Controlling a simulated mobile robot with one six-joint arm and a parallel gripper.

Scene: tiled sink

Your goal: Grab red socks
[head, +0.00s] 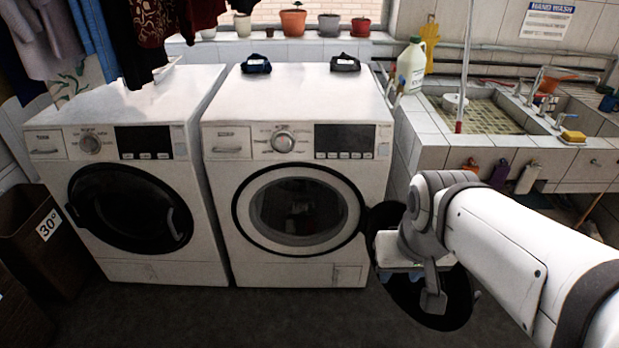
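I cannot make out red socks clearly anywhere in the head view. A dark blue folded bundle (256,64) and a dark grey folded bundle (345,63), which look like socks, lie on top of the right washing machine (225,115). That machine's round drum opening (300,208) is uncovered, and its inside is dark, with dim contents I cannot identify. Its black round door (458,300) stands open to the right. My gripper (432,298) is low in front of this door, right of the drum opening. I cannot tell whether its fingers are apart or whether they touch the door.
A left washing machine (190,95) has its dark door shut. A brown basket (40,245) marked 30° stands at far left. Clothes (135,35) hang above. A tiled sink (433,138) with a white-green bottle (411,66) is at right. The floor (230,315) in front looks clear.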

